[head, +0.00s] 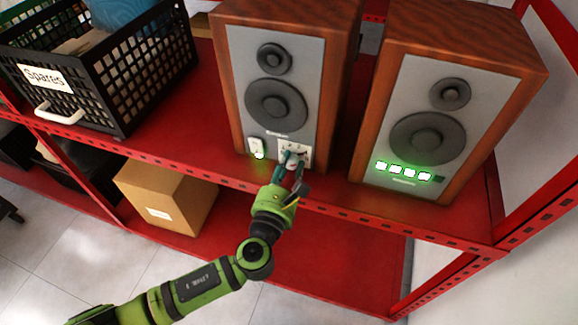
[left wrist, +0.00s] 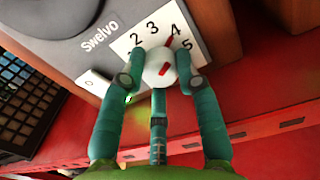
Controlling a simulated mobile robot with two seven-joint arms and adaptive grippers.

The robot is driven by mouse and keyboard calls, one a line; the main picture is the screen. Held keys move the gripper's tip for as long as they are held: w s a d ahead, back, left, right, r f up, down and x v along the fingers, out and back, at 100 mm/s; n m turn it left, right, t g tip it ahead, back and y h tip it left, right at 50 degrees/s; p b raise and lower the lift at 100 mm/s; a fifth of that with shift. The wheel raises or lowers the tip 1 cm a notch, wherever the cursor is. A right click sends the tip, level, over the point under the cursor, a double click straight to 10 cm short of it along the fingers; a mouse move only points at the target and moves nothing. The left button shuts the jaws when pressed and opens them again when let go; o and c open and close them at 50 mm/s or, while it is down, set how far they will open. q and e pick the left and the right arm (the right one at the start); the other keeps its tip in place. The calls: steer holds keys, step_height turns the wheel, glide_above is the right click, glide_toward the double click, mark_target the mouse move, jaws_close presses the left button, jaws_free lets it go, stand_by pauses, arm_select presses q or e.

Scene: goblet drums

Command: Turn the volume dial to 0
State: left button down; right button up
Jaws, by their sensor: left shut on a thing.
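The volume dial (left wrist: 160,68) is a white knob with a red mark on the lower front of the left speaker (head: 230,75). Its number plate (left wrist: 148,36) shows 2, 3, 4 and 5; the other numbers are hidden. A red line on the dial points up and right, close to 4. My left gripper (left wrist: 161,78) is shut on the dial, with a teal finger on either side and a third below. In the head view the left gripper (head: 287,166) reaches the plate from below and mostly covers the dial. My right gripper is out of view.
A white switch (head: 255,147) with a green light sits left of the plate. A second speaker (head: 465,70) with lit green buttons stands to the right. A black Spares crate (head: 155,65) is at the left on the red shelf (head: 150,135). A cardboard box (head: 165,190) sits below.

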arm_select(q)
steer(key=shift+s+f, duration=0.1)
steer(key=shift+f, duration=0.1)
steer(key=n, duration=0.4)
steer(key=shift+f+b, duration=0.1)
steer(key=shift+b, duration=0.25)
steer(key=n, duration=0.4)
steer(key=shift+g+b, duration=0.3)
steer(key=n, duration=0.4)
steer(key=shift+n, duration=0.4)
steer(key=n, duration=0.4)
steer(key=shift+b, duration=0.3)
steer(key=n, duration=0.3)
steer(key=shift+n+h, duration=0.4)
steer(key=n, duration=0.1)
steer(key=n+p, duration=0.1)
steer(key=n, duration=0.1)
steer(key=shift+r+n, duration=0.25)
steer(key=shift+n, duration=0.05)
steer(key=n+p, duration=0.1)
steer(key=n, duration=0.5)
steer(key=shift+r+n+p, duration=0.1)
steer(key=shift+n+p, duration=0.3)
